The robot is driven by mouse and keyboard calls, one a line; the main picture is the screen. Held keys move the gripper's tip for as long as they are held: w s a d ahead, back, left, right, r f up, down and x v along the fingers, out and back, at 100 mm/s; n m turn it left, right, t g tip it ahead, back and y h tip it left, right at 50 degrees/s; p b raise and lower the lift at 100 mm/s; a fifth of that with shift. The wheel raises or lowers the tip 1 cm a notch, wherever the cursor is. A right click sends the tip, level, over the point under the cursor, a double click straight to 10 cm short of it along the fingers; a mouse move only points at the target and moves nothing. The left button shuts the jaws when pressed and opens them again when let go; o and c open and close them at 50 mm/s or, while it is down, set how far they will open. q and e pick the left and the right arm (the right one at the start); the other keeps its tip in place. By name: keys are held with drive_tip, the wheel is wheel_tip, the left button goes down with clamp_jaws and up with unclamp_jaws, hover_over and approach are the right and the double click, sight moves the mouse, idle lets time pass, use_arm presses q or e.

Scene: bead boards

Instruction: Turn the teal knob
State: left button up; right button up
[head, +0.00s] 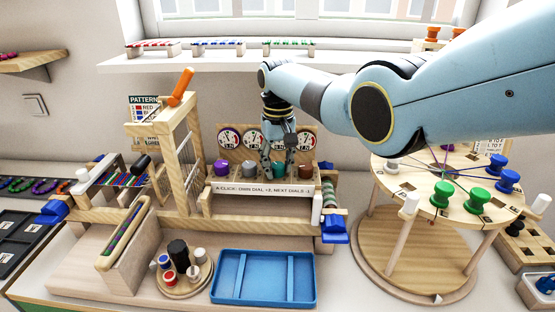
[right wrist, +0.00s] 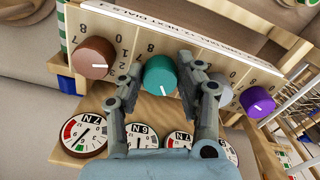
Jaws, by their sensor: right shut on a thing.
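The teal knob (right wrist: 160,75) is on the front of a wooden panel, with a white pointer line on its face. In the right wrist view my right gripper (right wrist: 161,60) has one finger on each side of this knob and is shut on it. In the head view my right gripper (head: 278,161) reaches down in front of the dials and hides much of the teal knob. A brown knob (right wrist: 94,58) and a purple knob (right wrist: 257,103) show in the wrist view. A grey knob (right wrist: 220,92) is partly hidden behind a finger. My left gripper is not in view.
Round dials (head: 228,139) stand behind the knobs. A label strip (head: 262,190) runs along the panel's front. A wooden loom-like frame (head: 178,150) stands left, a blue tray (head: 263,277) in front, and a round peg table (head: 440,180) right, below my arm.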

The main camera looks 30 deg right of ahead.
sight(279, 165)
drive_tip(key=n, duration=0.3)
drive_tip(key=shift+n+p, duration=0.3)
drive_tip(key=shift+p, duration=0.1)
drive_tip(key=shift+w+d+n, duration=0.1)
drive_tip(key=shift+n, duration=1.4)
drive_tip(key=o, duration=1.1)
drive_tip(key=shift+o, duration=0.2)
drive_tip(key=shift+r, duration=0.1)
wheel_tip(279, 165, up, 12)
